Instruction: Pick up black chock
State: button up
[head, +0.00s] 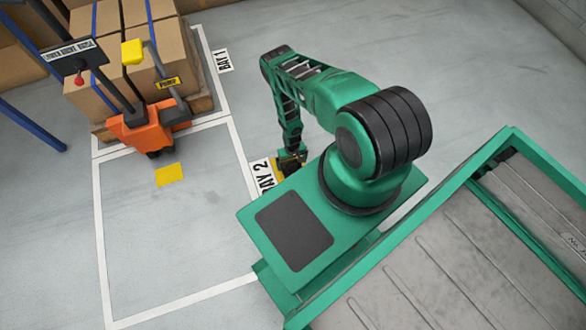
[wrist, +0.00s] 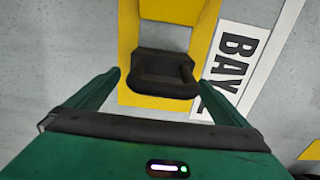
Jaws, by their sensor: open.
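The black chock (wrist: 163,70) lies on a yellow floor patch (wrist: 128,45) in the wrist view. It is a dark block with a raised handle-like bar. My gripper (wrist: 159,76) is open, with its two green fingers to the left and right of the chock in the picture. The fingers do not appear to touch it; the height gap is hard to judge. In the head view my gripper (head: 292,157) hangs low over the floor beside the BAY 2 label, and the chock is small and mostly hidden there.
The BAY 2 label (head: 264,176) lies close by on the floor. An orange pump truck (head: 146,128) stands at the left by a pallet of cardboard boxes (head: 165,70). Another yellow floor patch (head: 169,175) lies in the outlined bay. Open floor (head: 430,60) stretches beyond my arm.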

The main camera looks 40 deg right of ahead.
aim_at(292, 166)
jog(key=shift+f, duration=1.5)
jog(key=shift+c, duration=0.6)
jog(key=c, duration=1.4)
jog(key=shift+r, duration=0.1)
